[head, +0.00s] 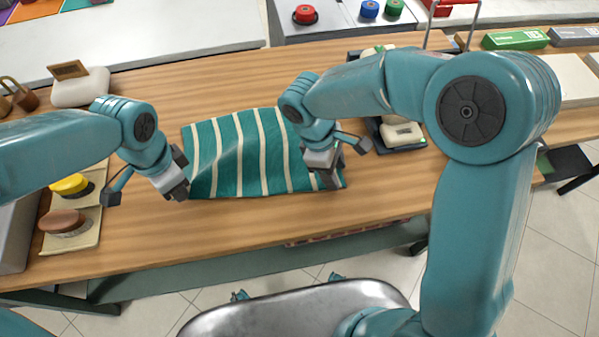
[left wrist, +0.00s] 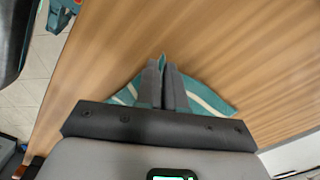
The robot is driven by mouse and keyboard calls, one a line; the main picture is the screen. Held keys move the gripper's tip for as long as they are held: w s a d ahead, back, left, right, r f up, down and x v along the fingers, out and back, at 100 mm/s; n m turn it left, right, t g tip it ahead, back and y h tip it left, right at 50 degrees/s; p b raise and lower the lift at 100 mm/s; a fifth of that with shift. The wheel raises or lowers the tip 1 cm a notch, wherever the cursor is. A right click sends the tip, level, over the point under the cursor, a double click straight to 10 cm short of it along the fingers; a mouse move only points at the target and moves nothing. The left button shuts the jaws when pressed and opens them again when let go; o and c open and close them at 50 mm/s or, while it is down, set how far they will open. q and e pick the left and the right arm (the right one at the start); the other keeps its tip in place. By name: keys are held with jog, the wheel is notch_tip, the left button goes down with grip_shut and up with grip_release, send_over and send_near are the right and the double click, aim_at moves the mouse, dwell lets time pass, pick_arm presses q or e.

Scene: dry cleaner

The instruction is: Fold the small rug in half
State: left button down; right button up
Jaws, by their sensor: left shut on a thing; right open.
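The small rug (head: 240,150) is teal with cream stripes and lies spread on the wooden table, with a slight ripple on its left part. My left gripper (head: 183,190) is at the rug's near left corner and is shut on it. In the left wrist view the left fingers (left wrist: 166,85) are together with a bit of the rug (left wrist: 208,98) between and beside them. My right gripper (head: 330,180) is over the rug's near right corner, open; its fingers hide that corner, and I cannot tell whether they touch the cloth.
The wooden table (head: 380,195) is clear in front of the rug. A tray (head: 88,222) with a yellow-topped brush (head: 70,184) and a brown brush (head: 63,222) stands at left. A dark tray with pale blocks (head: 402,132) stands right of the rug.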

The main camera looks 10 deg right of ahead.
jog(key=shift+s+f, duration=0.15)
jog(key=shift+f, duration=0.05)
jog(key=shift+c, duration=0.3)
jog(key=c, duration=0.7)
notch_tip(320, 180, up, 5)
jog(key=shift+r, duration=0.1)
grip_shut()
